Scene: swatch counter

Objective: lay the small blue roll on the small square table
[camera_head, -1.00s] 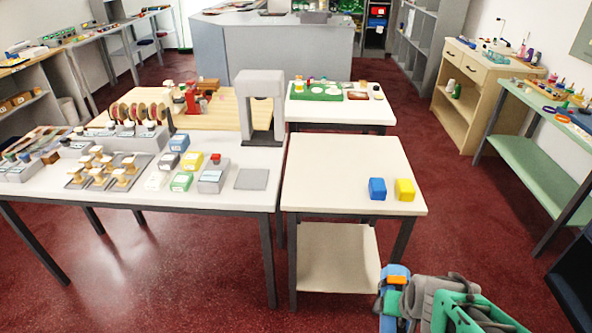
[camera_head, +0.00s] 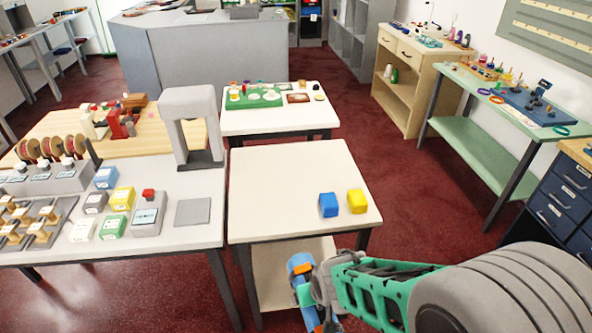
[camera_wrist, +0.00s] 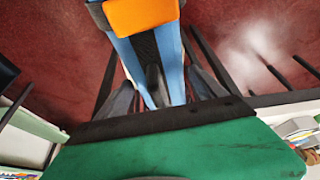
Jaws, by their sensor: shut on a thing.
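The small square table (camera_head: 285,175) has a pale top and dark legs. A blue block (camera_head: 328,204) and a yellow block (camera_head: 356,201) stand side by side near its front right corner; the rest of the top is bare.
A long white table (camera_head: 190,240) with boxes, spools and a grey arch (camera_head: 188,105) stands close on the left. A smaller white table (camera_head: 275,120) with a green tray is behind. A green bench (camera_head: 500,150) and blue drawers stand right. Red floor lies between.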

